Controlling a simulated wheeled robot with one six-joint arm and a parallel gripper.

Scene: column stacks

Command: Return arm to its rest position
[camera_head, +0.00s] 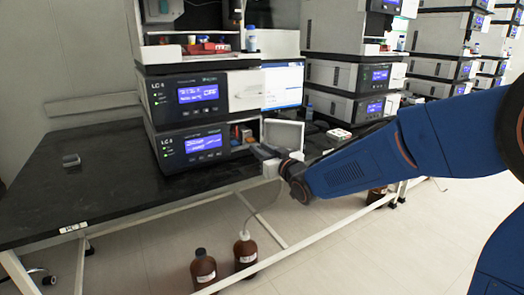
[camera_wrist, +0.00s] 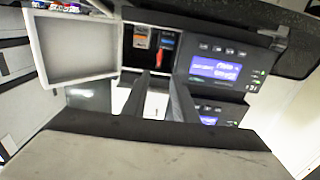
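My blue arm (camera_head: 375,160) reaches in from the right in the head view. My gripper (camera_head: 262,152) is in front of the lower LC unit (camera_head: 193,147), close to its open compartment (camera_head: 243,133). In the wrist view the two dark fingers of my gripper (camera_wrist: 159,80) stand apart, and I see nothing held between them. Beyond the fingertips, the open compartment (camera_wrist: 150,47) holds orange, blue and red items. Whether the fingertips are inside the compartment is hard to tell.
The compartment's pale door (camera_head: 284,134) stands open beside my gripper; it also shows in the wrist view (camera_wrist: 75,47). The black bench (camera_head: 85,178) is mostly clear at left, with a small metallic object (camera_head: 71,160). Brown bottles (camera_head: 203,269) stand on the floor below. More instrument stacks (camera_head: 352,75) stand behind.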

